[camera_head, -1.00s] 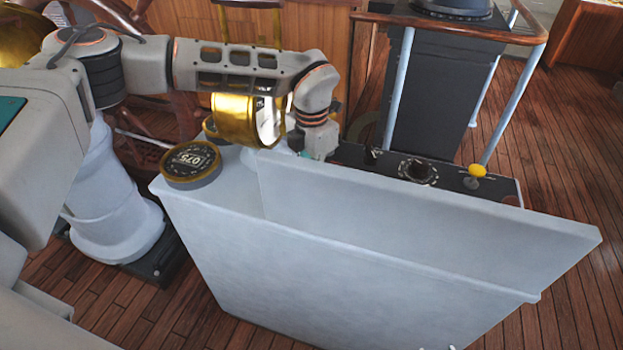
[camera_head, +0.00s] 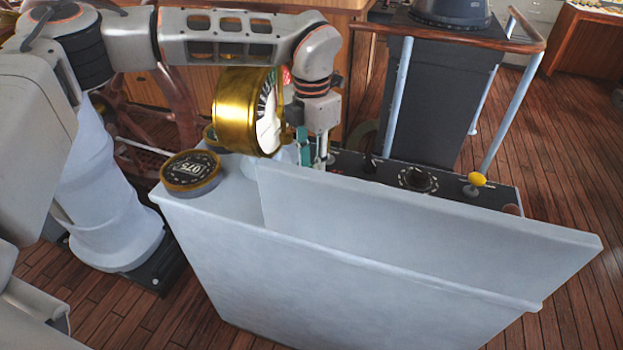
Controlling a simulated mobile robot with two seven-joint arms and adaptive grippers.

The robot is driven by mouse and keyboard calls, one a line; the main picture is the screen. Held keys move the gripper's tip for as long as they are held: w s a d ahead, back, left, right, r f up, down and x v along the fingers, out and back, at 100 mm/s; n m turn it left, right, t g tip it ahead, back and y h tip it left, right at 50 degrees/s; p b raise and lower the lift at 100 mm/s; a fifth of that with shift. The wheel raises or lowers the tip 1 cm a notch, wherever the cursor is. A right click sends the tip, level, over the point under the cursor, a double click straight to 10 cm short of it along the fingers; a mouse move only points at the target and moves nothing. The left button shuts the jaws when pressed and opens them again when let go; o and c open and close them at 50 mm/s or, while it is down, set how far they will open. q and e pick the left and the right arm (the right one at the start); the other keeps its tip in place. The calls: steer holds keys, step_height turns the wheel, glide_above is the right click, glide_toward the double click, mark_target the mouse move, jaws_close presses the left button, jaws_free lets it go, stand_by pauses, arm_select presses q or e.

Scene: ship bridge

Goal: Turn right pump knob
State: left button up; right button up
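The black panel (camera_head: 448,181) behind the raised edge of the white console carries several controls. A round black knob with a marked ring (camera_head: 417,179) sits mid-panel. A small black control (camera_head: 370,163) is to its left and a yellow knob (camera_head: 477,180) to its right. I cannot tell which control is the right pump knob. My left gripper (camera_head: 315,162) points down over the left end of the panel, left of the small black control. Its fingers look apart, with teal showing on the left one. Its tips are partly hidden by the console edge. My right gripper is out of view.
The white console (camera_head: 350,280) has a tall raised wall in front of the panel. A gold gauge (camera_head: 245,110) stands close beside my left gripper, and a round brass-rimmed dial (camera_head: 190,170) lies left. A black pedestal with pale blue rails (camera_head: 437,100) stands behind.

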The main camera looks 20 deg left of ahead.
arm_select(q)
steer(key=shift+r, duration=2.1)
